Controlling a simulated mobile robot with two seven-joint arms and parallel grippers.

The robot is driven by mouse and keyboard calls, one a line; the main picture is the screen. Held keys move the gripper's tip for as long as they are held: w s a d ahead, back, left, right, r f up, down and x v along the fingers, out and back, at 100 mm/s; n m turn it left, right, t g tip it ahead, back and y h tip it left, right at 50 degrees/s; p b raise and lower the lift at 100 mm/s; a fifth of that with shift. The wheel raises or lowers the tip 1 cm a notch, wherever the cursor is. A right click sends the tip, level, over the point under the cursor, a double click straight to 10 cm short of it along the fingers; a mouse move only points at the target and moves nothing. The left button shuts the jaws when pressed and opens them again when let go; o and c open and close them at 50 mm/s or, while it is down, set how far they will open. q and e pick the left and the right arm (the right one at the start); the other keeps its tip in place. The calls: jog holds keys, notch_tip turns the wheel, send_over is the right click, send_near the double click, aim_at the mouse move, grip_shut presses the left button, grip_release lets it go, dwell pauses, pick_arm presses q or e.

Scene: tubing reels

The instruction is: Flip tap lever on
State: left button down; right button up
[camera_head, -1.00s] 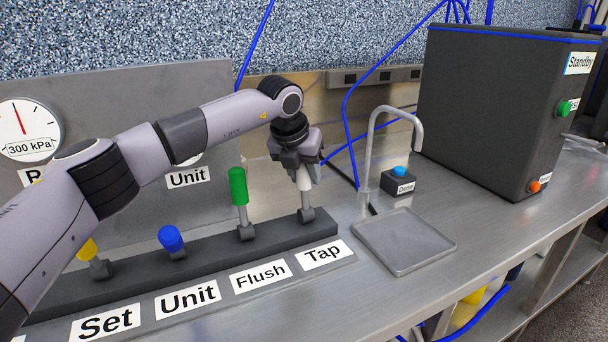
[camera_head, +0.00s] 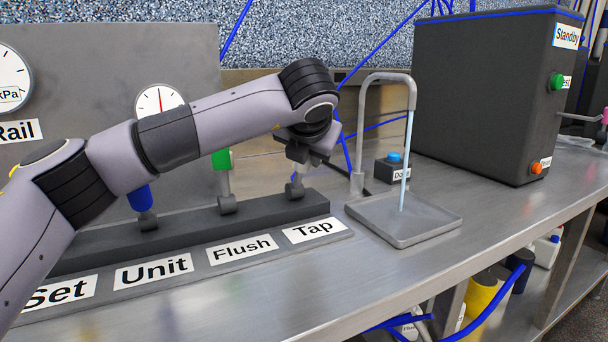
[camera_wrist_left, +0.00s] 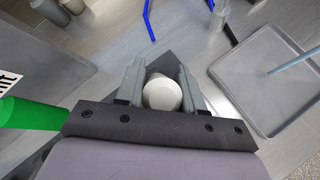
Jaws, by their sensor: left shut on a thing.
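The tap lever (camera_head: 297,190) stands at the right end of the dark lever block, behind the label reading Tap (camera_head: 313,231). Its round white end (camera_wrist_left: 162,93) sits between the two fingers of my left gripper (camera_wrist_left: 163,88) in the wrist view. My left gripper (camera_head: 301,165) is shut on this lever, and my wrist hides its upper part in the head view. The grey spout (camera_head: 412,95) right of the block has a pale blue stream (camera_head: 407,160) falling from it into the square grey tray (camera_head: 440,228). My right gripper is not in view.
The green Flush lever (camera_head: 221,160) stands just left of the tap lever, and the blue Unit lever (camera_head: 140,197) further left. A small box with a blue button (camera_head: 394,157) sits behind the tray. A large dark cabinet (camera_head: 485,100) stands at the right.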

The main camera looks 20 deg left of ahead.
pick_arm(q)
jog(key=d+f+t+y+b, duration=0.1)
jog(key=b, duration=0.2)
jog(key=shift+s+f+b, duration=0.1)
jog(key=shift+s+b, duration=0.25)
jog(key=shift+s, duration=0.05)
jog(key=shift+s+d+b, duration=0.1)
jog(key=shift+b, duration=0.3)
jog(key=shift+s+d+m+t+y+b, duration=0.15)
jog(key=shift+m+t+y+b, duration=0.15)
jog(key=shift+t+b, duration=0.35)
jog(key=shift+b, duration=0.35)
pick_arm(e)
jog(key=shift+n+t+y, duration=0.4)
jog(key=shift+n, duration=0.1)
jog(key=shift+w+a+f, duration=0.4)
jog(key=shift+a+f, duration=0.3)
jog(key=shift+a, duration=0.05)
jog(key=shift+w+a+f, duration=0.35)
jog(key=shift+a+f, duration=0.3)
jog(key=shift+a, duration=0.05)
pick_arm(q)
jog(key=shift+d, duration=0.1)
jog(key=c, duration=0.8)
grip_release()
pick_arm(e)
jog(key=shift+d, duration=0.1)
pick_arm(q)
jog(key=shift+s, duration=0.15)
